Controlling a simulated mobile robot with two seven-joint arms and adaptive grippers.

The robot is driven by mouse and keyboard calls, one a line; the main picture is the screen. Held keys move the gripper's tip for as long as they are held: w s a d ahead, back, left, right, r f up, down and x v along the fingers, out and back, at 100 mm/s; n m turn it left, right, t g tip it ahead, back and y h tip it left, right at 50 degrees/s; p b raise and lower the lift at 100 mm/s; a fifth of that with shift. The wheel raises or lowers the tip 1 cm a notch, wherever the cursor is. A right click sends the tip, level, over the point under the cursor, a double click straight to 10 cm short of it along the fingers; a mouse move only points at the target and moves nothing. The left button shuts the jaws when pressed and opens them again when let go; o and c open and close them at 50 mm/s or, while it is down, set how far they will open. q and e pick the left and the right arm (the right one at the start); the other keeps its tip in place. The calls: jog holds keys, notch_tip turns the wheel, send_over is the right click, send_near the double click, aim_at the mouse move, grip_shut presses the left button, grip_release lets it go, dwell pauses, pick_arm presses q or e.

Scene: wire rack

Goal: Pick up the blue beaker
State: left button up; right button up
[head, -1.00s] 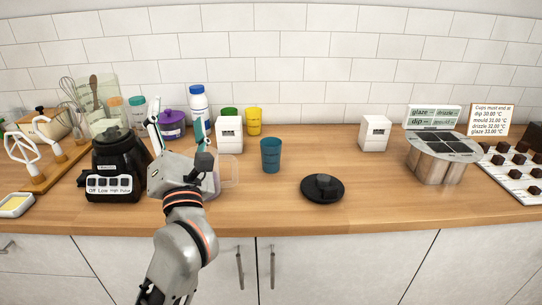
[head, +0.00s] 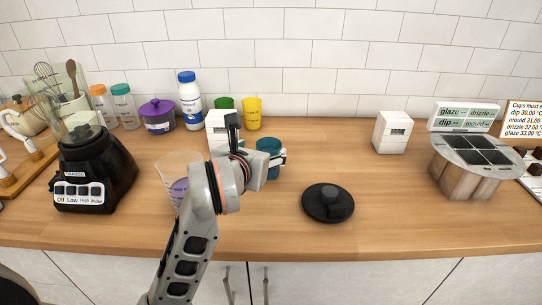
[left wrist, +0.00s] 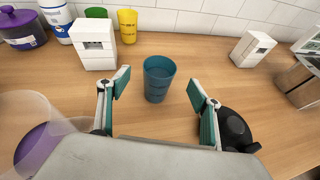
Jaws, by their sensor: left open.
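The blue beaker (head: 268,146) stands upright on the wooden counter, partly hidden behind my left gripper in the head view. In the left wrist view the blue beaker (left wrist: 159,78) is ahead of the fingertips and roughly centred between them. My left gripper (left wrist: 158,84) is open and empty, with one finger on each side and a gap to the beaker. It also shows in the head view (head: 275,157), beside the beaker. My right gripper is not in view.
A clear pitcher (head: 175,177) with purple contents stands left of my arm. A black lid (head: 328,203) lies to the right. A white box (head: 220,128), green beaker (head: 225,103) and yellow beaker (head: 252,114) stand behind. The counter between the lid and right white box (head: 392,132) is clear.

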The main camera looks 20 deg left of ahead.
pick_arm(q)
notch_tip(320, 180, down, 6)
jog(key=shift+s+f+b, duration=0.15)
jog(key=shift+f+b, duration=0.05)
jog(key=shift+b, duration=0.55)
jog(key=shift+w+r, duration=0.1)
jog(key=shift+w, duration=0.25)
jog(key=shift+w+f, duration=0.2)
jog(key=shift+w, duration=0.3)
jog(key=x, duration=0.5)
jog(key=shift+w+f+b, duration=0.1)
jog(key=shift+w+b, duration=0.2)
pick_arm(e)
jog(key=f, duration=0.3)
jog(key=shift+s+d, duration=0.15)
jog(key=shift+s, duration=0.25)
pick_arm(q)
jog(key=c, duration=1.4)
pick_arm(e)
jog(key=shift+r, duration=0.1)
